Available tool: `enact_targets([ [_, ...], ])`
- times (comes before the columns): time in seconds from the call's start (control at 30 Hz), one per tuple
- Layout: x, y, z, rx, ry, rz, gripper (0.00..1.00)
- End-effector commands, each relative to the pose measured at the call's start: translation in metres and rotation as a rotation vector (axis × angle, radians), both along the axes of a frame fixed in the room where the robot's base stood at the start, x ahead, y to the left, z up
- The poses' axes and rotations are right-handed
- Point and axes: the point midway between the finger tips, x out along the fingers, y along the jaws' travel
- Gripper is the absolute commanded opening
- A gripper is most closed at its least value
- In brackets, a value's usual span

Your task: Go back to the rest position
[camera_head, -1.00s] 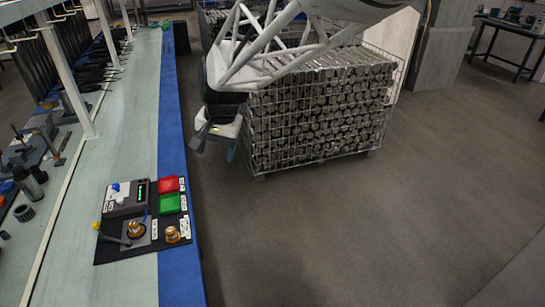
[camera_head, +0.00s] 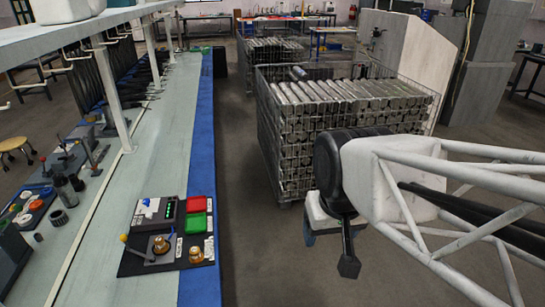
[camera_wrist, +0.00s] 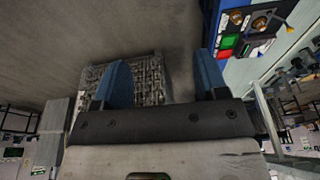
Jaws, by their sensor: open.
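My gripper (camera_head: 310,235) hangs over the floor to the right of the bench, in front of the wire crate of metal tubes. In the wrist view its two blue fingers stand wide apart, with nothing between them, so my gripper (camera_wrist: 163,80) is open and empty. In the head view only a small part of the fingers shows below the white gripper body. The wire crate (camera_head: 275,140) is filled with stacked silvery tubes (camera_head: 340,100). One tube (camera_head: 298,72) lies apart on top, near the back of the stack.
A long bench with a blue edge (camera_head: 201,140) runs along the left. On it is a black control panel (camera_head: 133,262) with a green button (camera_head: 195,224) and a red button (camera_head: 197,204). A second tube crate (camera_head: 272,50) stands behind. The floor (camera_head: 255,265) beside the bench is clear.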

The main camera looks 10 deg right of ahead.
Motion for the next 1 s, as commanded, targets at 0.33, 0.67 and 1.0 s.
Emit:
enact_targets([
  [0.33, -0.0130, -0.0045, -0.0026, -0.017, -0.006, 0.020, 0.67],
  [0.67, -0.0127, -0.0044, -0.0024, -0.016, -0.006, 0.020, 0.67],
  [1.0, -0.0126, -0.0043, -0.0024, -0.016, -0.006, 0.019, 0.67],
])
